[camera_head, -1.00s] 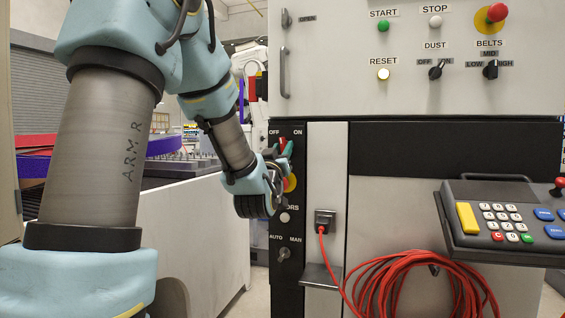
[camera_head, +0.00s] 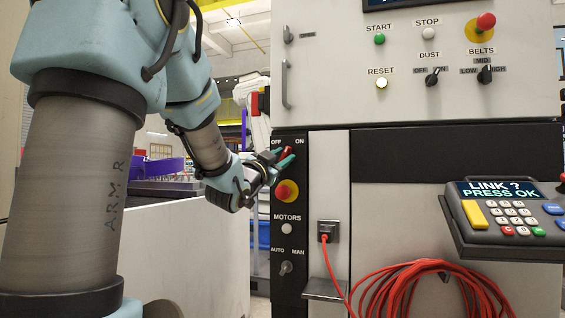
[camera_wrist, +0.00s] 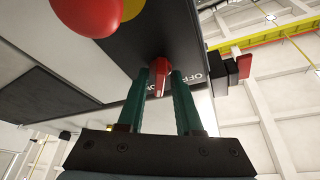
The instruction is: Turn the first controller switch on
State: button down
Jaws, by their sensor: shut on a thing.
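The controller switch (camera_head: 289,151) is a red rotary handle near the top of a black side panel, between the labels OFF and ON. In the head view it leans toward ON, partly covered by my fingers. My gripper (camera_head: 286,159) comes in from the left, its green fingers at the switch. In the wrist view the red handle (camera_wrist: 160,72) sits between the two green fingers of my gripper (camera_wrist: 162,84), which are shut on it. The handheld controller (camera_head: 510,215) at right has a lit screen reading "LINK ? PRESS OK".
A red-and-yellow stop button (camera_head: 287,191) sits just below the switch, close to my gripper. Lower are the MOTORS button (camera_head: 287,228) and AUTO/MAN selector (camera_head: 286,267). A red cable (camera_head: 420,275) hangs coiled at right. A pale wall (camera_head: 195,250) stands at lower left.

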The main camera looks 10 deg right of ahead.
dwell(0.5)
jog(key=c, duration=0.9)
grip_release()
jog(key=shift+o, duration=0.2)
jog(key=v, duration=1)
jog(key=shift+s+a+f, duration=0.15)
jog(key=shift+s+a, duration=0.1)
jog(key=shift+f, duration=0.1)
